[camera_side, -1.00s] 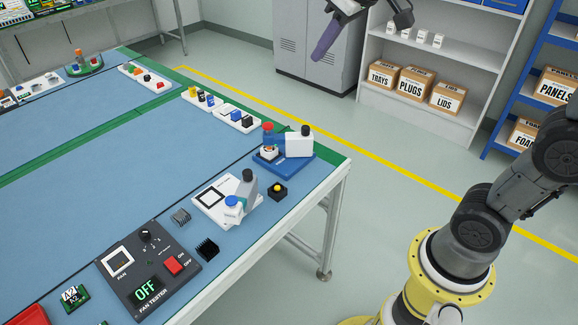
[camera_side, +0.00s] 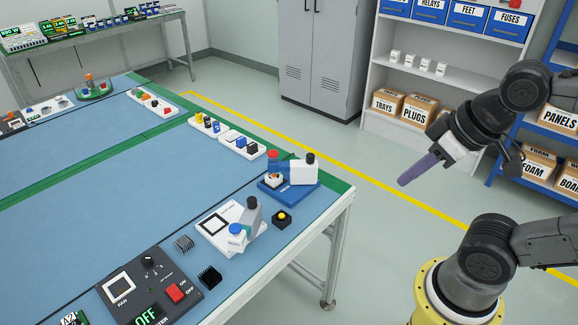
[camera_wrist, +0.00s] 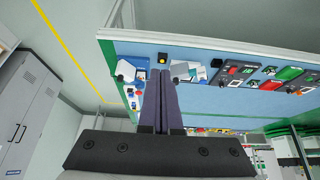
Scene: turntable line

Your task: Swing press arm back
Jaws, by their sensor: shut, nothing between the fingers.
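Two small fixtures stand near the table's right end. One has a white base plate (camera_side: 213,226) with a grey upright arm (camera_side: 252,214) and a blue-topped knob (camera_side: 236,230). The other has a blue base (camera_side: 290,191), a white block with a black knob (camera_side: 304,172), a blue arm and a red knob (camera_side: 273,156). I cannot tell which one carries the press arm meant. My gripper (camera_side: 404,182), with long purple fingers, is shut and empty in the air right of the table, apart from both fixtures. In the wrist view its fingers (camera_wrist: 162,75) partly cover the table.
A black box with a yellow button (camera_side: 283,218) stands between the fixtures near the table edge. A fan tester (camera_side: 165,288) reads OFF, with black heat sinks (camera_side: 210,277) nearby. Shelves (camera_side: 450,75) with boxes stand behind. The air between my gripper and table looks clear.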

